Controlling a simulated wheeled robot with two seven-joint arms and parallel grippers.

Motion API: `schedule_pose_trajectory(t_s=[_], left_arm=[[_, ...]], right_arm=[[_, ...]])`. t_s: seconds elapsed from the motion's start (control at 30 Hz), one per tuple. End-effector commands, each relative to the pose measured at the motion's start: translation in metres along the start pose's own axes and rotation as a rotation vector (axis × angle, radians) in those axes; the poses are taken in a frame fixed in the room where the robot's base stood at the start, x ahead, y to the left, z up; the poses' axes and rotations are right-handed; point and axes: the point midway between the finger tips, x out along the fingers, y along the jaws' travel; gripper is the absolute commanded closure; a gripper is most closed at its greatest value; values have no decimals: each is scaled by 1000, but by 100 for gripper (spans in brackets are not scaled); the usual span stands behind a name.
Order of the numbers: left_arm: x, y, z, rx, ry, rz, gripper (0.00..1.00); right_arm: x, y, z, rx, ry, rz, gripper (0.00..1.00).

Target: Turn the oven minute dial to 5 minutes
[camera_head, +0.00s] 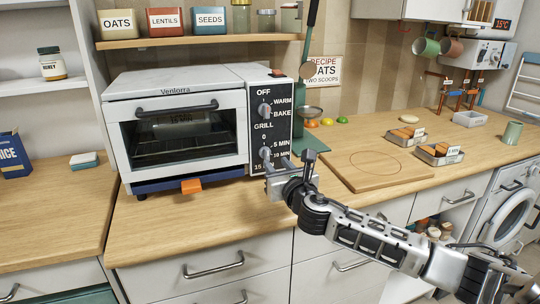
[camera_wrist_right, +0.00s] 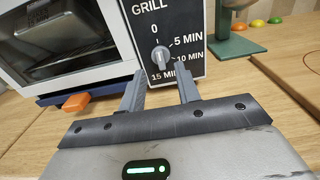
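The minute dial (camera_wrist_right: 161,54) is a small grey knob low on the oven's dark control panel, marked 0, 5 MIN, 10 MIN and 15 MIN. Its grip looks roughly upright, towards the 0 mark, but the exact setting is hard to read. In the head view the dial (camera_head: 265,153) sits just behind my right gripper (camera_head: 279,164). In the wrist view the two fingers of my right gripper (camera_wrist_right: 158,82) are apart, with nothing between them; the dial shows just beyond their tips. My left gripper is not in view.
The white toaster oven (camera_head: 175,95) stands on the wooden counter with its door shut. An upper knob (camera_head: 264,110) is on the same panel. An orange block (camera_head: 191,187) is at the oven's front base. A green scale (camera_head: 310,142) stands right of the panel.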

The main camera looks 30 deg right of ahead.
Motion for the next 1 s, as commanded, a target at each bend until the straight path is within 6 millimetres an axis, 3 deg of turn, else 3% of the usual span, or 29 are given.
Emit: schedule_pose_trajectory(t_s=[0.1,0.3,0.73,0.83,0.87,1.0], left_arm=[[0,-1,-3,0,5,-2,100],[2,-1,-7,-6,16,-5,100],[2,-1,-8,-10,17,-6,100],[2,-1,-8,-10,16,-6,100],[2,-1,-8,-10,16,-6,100],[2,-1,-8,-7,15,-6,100]], right_arm=[[25,0,1,4,-1,-2,67],[50,0,0,2,1,0,67],[58,1,-1,1,2,2,67],[58,0,-1,1,2,1,95],[58,0,-1,1,2,1,100],[58,0,-1,1,2,1,100]])
